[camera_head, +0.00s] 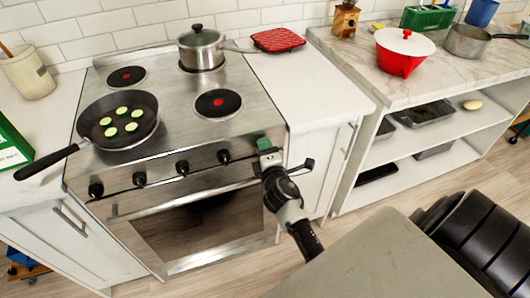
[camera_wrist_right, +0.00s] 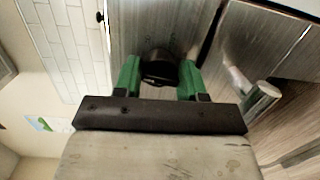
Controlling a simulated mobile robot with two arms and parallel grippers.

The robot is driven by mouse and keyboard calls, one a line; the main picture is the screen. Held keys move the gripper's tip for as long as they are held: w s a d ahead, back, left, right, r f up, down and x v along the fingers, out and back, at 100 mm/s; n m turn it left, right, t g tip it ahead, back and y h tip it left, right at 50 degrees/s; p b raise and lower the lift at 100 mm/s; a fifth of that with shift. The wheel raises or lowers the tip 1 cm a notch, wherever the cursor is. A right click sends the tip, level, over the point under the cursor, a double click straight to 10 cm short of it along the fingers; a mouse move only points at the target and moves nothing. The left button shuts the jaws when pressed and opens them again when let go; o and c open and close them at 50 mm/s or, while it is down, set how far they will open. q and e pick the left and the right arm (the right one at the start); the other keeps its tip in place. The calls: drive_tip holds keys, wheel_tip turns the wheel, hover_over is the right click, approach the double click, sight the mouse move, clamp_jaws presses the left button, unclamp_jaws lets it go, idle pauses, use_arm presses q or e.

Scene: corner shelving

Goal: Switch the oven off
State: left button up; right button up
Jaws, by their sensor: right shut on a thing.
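The oven (camera_head: 205,225) is a steel stove with its door closed and a row of black knobs along its front panel. Several knobs show to the left of my right gripper, among them one close by (camera_head: 224,156). My right gripper (camera_head: 266,148) is at the right end of the panel. In the right wrist view its green fingers (camera_wrist_right: 160,78) are shut on a black knob (camera_wrist_right: 160,66), one on each side. That knob is hidden in the head view. Two hotplates have red centres, at back left (camera_head: 126,76) and front right (camera_head: 218,103). My left gripper is not in view.
A black pan (camera_head: 118,106) with several green slices sits front left on the stove, its handle jutting left. A lidded pot (camera_head: 201,47) stands behind. The oven door handle (camera_wrist_right: 262,97) is close to my right gripper. White counters flank the stove; open shelves stand right.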

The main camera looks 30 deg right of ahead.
drive_tip(key=shift+n, duration=0.6)
drive_tip(key=shift+r+n, duration=0.1)
drive_tip(key=shift+n, duration=0.2)
drive_tip(key=o, duration=0.9)
drive_tip(key=shift+s+b, duration=0.1)
drive_tip(key=shift+b, duration=0.2)
drive_tip(key=shift+s+a+f, duration=0.2)
drive_tip(key=shift+s, duration=0.15)
drive_tip(key=b+v, duration=0.1)
drive_tip(key=v, duration=0.8)
drive_tip(key=shift+s+a+r+b, duration=0.1)
drive_tip(key=shift+s+r+b, duration=0.05)
drive_tip(key=shift+s+b, duration=0.2)
